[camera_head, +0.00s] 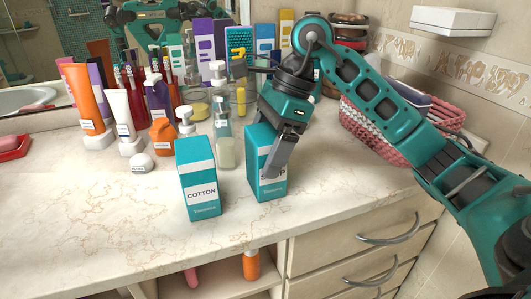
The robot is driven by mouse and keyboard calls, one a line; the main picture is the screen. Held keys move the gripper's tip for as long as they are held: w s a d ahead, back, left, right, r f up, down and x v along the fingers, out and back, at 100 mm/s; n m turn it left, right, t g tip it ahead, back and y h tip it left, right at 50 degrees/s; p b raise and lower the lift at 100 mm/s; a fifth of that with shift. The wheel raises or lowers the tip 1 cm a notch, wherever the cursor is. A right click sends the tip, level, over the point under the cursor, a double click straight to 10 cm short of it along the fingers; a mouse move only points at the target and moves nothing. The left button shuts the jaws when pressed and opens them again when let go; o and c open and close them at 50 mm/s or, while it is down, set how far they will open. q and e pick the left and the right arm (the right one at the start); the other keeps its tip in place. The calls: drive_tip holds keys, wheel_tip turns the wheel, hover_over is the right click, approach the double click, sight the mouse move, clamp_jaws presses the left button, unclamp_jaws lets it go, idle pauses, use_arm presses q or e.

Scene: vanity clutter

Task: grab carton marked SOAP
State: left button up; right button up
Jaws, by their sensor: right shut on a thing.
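The SOAP carton (256,165) is a teal and white box standing upright near the front of the counter, right of centre. My right gripper (276,163) comes down over it from above and is shut on it. One dark finger covers part of the label, so only the "S" and "P" show clearly. A similar teal and white carton marked COTTON (198,180) stands upright to its left, with a gap between them. My left gripper is not in view.
Bottles, including a clear pump bottle (225,145), crowd just behind the cartons. A pink woven basket (375,133) stands behind my right arm. The counter (110,215) is clear at front left. Drawers with handles (390,230) lie below the edge.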

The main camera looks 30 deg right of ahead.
use_arm(q)
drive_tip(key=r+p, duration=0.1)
drive_tip(key=p, duration=0.1)
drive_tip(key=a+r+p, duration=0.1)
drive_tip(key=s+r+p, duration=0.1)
drive_tip(key=p, duration=0.1)
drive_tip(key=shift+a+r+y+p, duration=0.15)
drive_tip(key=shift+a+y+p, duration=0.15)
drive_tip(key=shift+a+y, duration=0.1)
use_arm(e)
wheel_tip(320, 180, up, 20)
